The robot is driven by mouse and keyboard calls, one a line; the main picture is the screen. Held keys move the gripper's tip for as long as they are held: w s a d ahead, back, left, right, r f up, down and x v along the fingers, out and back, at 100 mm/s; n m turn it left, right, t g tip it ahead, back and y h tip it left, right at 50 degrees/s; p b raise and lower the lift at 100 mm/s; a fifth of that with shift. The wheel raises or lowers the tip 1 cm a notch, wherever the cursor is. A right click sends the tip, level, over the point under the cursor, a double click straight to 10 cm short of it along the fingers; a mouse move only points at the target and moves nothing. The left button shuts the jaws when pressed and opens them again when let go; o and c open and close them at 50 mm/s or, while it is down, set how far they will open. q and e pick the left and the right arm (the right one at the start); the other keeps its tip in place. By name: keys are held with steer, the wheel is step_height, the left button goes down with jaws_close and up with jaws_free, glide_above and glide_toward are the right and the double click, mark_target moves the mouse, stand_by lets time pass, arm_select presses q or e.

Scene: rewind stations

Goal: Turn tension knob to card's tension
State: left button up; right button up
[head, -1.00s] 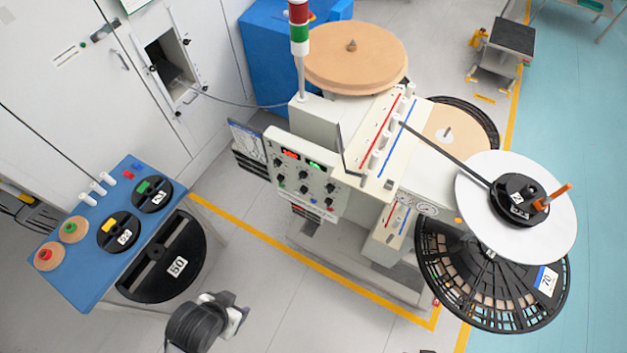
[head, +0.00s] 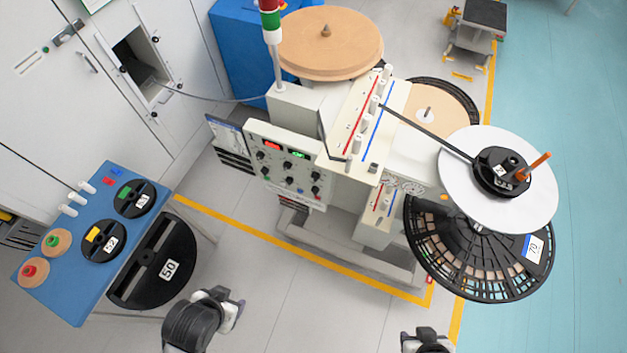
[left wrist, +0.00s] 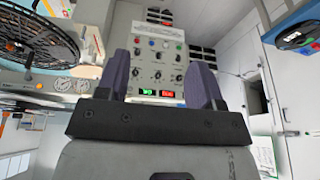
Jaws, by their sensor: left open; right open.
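The control panel (head: 285,165) is on the front of the cream machine. It has several black knobs (head: 291,180), a red display (head: 271,145) and a green display (head: 299,155). Labels are too small to read, so I cannot tell which knob is for tension. A sheet (head: 227,133) beside the panel may be the card; its text is unreadable. My left gripper (head: 232,308) is open and empty, in front of and below the panel. In the left wrist view the panel (left wrist: 158,60) appears upside down between the open fingers. My right gripper (head: 427,340) is at the bottom edge.
A blue table (head: 62,262) with several small reels stands at the left, with a large black reel (head: 138,285) beside it. A white disc (head: 460,200) and a black slotted reel (head: 440,265) stick out at the machine's right. Floor before the panel is clear.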

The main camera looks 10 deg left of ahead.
arm_select(q)
steer(key=w+f+t+b, duration=0.3)
steer(key=w+f+b, duration=0.75)
steer(key=b, duration=0.55)
steer(key=m+t+h+b, duration=0.3)
steer(key=t+b, duration=0.8)
steer(key=b, duration=1.2)
glide_toward(314, 180)
steer(key=shift+n+h, duration=0.4)
steer(key=shift+n, duration=0.1)
steer(key=b+x, duration=0.1)
steer(key=x, duration=0.2)
steer(key=b+x, duration=0.1)
steer(key=x, duration=0.6)
steer(key=shift+w+a+b, duration=0.1)
steer(key=shift+a+b, duration=0.2)
steer(key=shift+b, duration=0.1)
steer(key=c, duration=0.9)
